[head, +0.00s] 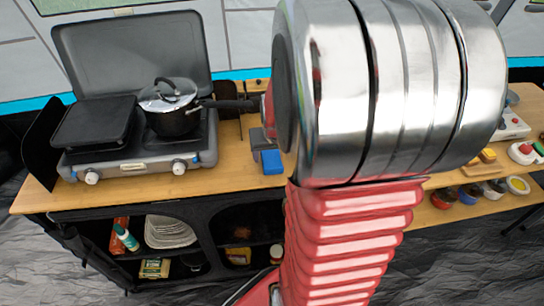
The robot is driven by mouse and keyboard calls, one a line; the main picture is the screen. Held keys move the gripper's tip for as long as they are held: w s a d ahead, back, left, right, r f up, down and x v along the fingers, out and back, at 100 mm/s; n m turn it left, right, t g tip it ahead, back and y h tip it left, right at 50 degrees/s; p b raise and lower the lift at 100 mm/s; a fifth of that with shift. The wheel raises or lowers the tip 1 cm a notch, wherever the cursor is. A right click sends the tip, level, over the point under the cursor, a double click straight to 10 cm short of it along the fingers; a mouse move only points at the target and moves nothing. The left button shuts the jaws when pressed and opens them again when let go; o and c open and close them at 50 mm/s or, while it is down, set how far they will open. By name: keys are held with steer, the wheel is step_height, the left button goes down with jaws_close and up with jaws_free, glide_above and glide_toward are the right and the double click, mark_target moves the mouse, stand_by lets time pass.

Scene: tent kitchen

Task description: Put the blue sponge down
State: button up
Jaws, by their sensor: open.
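The blue sponge (271,161) is a small blue block at the front of the wooden counter, right of the stove. Part of it may be hidden behind my arm. Grey parts that look like my gripper (263,141) show just above and left of the sponge, at the left edge of my big silver joint. My gripper is open, and most of it is hidden by my arm. I cannot tell whether a finger touches the sponge.
A two-burner stove (140,152) with a raised lid carries a lidded dark pot (175,118), its handle pointing right. Shelves below hold plates (170,232). Several small bowls (468,194) stand at the right. My arm blocks the middle of the counter (230,165).

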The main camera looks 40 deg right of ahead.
steer(key=v, duration=0.9)
stand_by(0.5)
steer(key=s+a+r+n+y, duration=0.1)
steer(key=s+a+r+n, duration=0.1)
steer(key=a, duration=0.6)
steer(key=s+a+r+n+t, duration=0.1)
steer(key=s+a+r+n, duration=0.1)
steer(key=a, duration=0.6)
steer(key=s+a+r+n+t+y, duration=0.1)
steer(key=s+a+r+n, duration=0.1)
steer(key=a, duration=0.6)
steer(key=shift+a+r+n+y, duration=0.15)
steer(key=shift+r+n+y, duration=0.2)
steer(key=shift+r, duration=0.45)
steer(key=shift+o, duration=0.6)
